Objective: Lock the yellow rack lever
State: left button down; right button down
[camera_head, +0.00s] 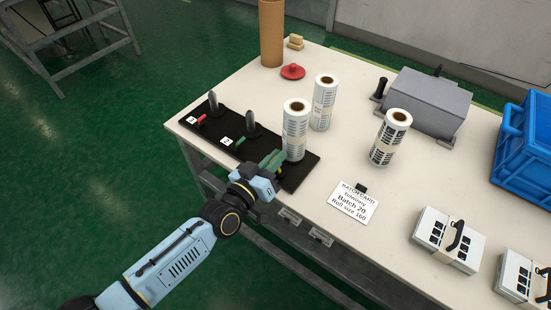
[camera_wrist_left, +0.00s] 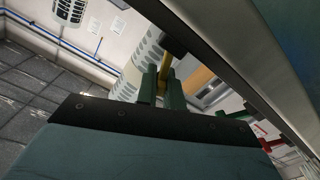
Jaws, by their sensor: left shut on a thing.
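A black rack (camera_head: 222,126) lies along the left edge of the table, with two bare grey pegs (camera_head: 250,122) and a printed film roll (camera_head: 295,132) standing at its near end. A red lever (camera_head: 201,120) and a green lever (camera_head: 239,141) show at the front of the rack. My left gripper (camera_head: 272,161) is at the near end, in front of the roll. In the left wrist view its green fingers (camera_wrist_left: 161,88) are shut on the yellow lever (camera_wrist_left: 166,66). My gripper mostly hides this lever in the head view, so its angle is unclear.
Two more film rolls (camera_head: 323,103) (camera_head: 390,138), a batch card (camera_head: 354,202), a grey machine (camera_head: 427,103) and a red knob-like piece (camera_head: 292,71) are on the table (camera_head: 300,220). A blue crate (camera_head: 523,150) and white boxed packs (camera_head: 447,240) are at the right.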

pick_arm(q)
jog(key=shift+w+a+f+n, duration=0.1)
jog(key=shift+f+n, duration=0.05)
jog(key=shift+n, duration=0.25)
jog(key=shift+a+n, duration=0.1)
jog(key=shift+n, duration=0.3)
pick_arm(e)
jog(key=shift+w+a+r, duration=0.1)
jog(key=shift+w+r, duration=0.15)
jog(key=shift+w, duration=0.25)
jog(key=shift+w+a+r, duration=0.1)
jog(key=shift+w+r, duration=0.1)
jog(key=shift+w, duration=0.3)
pick_arm(q)
jog(key=c, duration=1.5)
grip_release()
